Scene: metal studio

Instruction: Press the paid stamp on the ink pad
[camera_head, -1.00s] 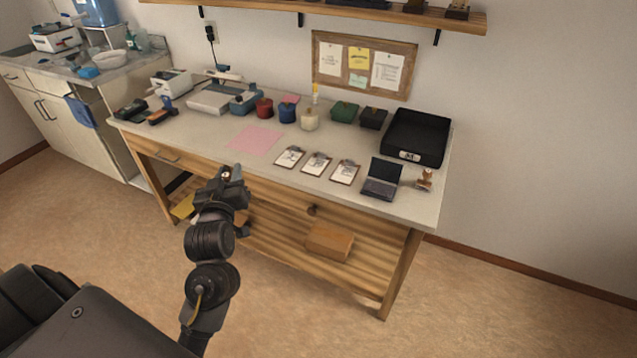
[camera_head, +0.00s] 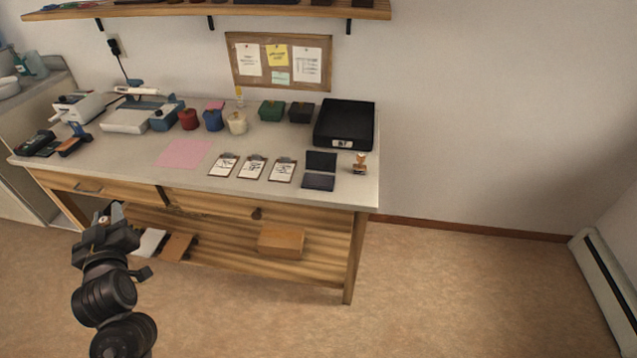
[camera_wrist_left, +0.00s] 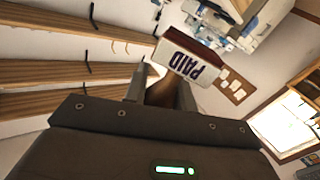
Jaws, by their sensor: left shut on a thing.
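The paid stamp (camera_wrist_left: 188,63) fills the middle of the left wrist view, its white face reading "PAID" and its wooden handle between my fingers. My left gripper (camera_head: 114,214) is shut on that handle, held in front of the table's left part, away from the ink pad. The ink pad (camera_head: 319,181) appears to be the small dark case lying open on the table's right front, its lid raised at the back. My right gripper is not in view.
Several clipboards (camera_head: 252,168) lie left of the pad. Another wooden-handled stamp (camera_head: 360,165) stands right of it, and a black tray (camera_head: 345,124) behind. A pink sheet (camera_head: 184,153) lies further left. The table (camera_head: 352,202) has bare top at its front right corner.

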